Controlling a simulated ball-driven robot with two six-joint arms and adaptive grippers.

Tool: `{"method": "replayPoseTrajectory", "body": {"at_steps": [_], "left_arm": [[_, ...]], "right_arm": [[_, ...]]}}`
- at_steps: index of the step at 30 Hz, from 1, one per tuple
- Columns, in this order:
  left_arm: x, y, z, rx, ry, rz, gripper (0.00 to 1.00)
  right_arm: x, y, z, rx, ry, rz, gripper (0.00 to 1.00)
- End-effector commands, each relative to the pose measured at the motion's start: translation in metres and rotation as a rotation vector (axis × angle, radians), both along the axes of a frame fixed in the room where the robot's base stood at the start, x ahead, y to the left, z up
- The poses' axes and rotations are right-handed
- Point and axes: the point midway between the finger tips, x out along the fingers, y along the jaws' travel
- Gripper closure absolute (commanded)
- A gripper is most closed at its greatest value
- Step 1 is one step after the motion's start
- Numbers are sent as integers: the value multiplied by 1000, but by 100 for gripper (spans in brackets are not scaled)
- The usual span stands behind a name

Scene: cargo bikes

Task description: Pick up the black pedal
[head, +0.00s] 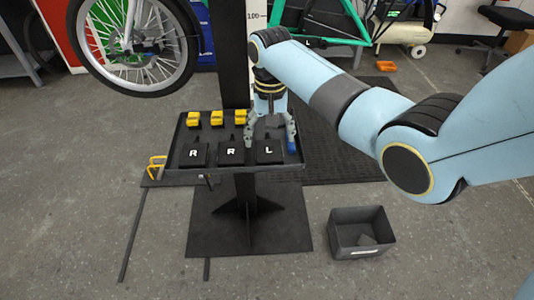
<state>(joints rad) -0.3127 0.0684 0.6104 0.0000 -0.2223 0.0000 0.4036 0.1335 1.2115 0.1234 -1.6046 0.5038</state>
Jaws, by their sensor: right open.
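Three flat black pedal-like blocks lie in a row on the dark tray (235,167) of a stand. The left one (194,152) and the middle one (231,153) are marked R, and the right one (269,152) is marked L. My right gripper (270,143) points down over the right block, with its fingers spread on either side and nothing between them. I cannot tell whether the fingers touch the block. A small blue patch shows at the right finger. My left gripper is not in view.
Several yellow pieces (217,118) sit along the tray's back edge. A grey open bin (362,233) with a dark item inside stands on the floor at the right. A bike wheel (133,45) hangs behind at the left. The front floor is mostly clear.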

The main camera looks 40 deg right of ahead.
Motion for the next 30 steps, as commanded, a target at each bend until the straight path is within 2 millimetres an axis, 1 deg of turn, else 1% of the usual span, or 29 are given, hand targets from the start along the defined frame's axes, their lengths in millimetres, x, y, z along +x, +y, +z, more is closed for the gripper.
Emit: {"method": "replayPoseTrajectory", "body": {"at_steps": [1, 7, 9, 12, 15, 18, 24, 26, 30], "left_arm": [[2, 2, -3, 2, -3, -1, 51], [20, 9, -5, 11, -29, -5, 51], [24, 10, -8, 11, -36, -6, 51], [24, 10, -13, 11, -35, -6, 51], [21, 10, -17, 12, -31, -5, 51], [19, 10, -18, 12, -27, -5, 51], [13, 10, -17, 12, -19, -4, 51], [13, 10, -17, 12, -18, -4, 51], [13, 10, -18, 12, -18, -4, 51]], "right_arm": [[0, 0, -9, 1, 1, 0, 19], [1, 0, -25, 0, 0, 1, 19], [2, -1, -36, 1, 1, 1, 19], [3, -2, -54, 0, 2, 0, 19], [3, -2, -66, 1, 1, 0, 19], [3, -2, -71, 0, -1, 1, 19], [3, -2, -70, 0, -1, 1, 19], [3, -2, -70, 0, -1, 1, 26], [3, -2, -70, 0, -1, 1, 44]]}}
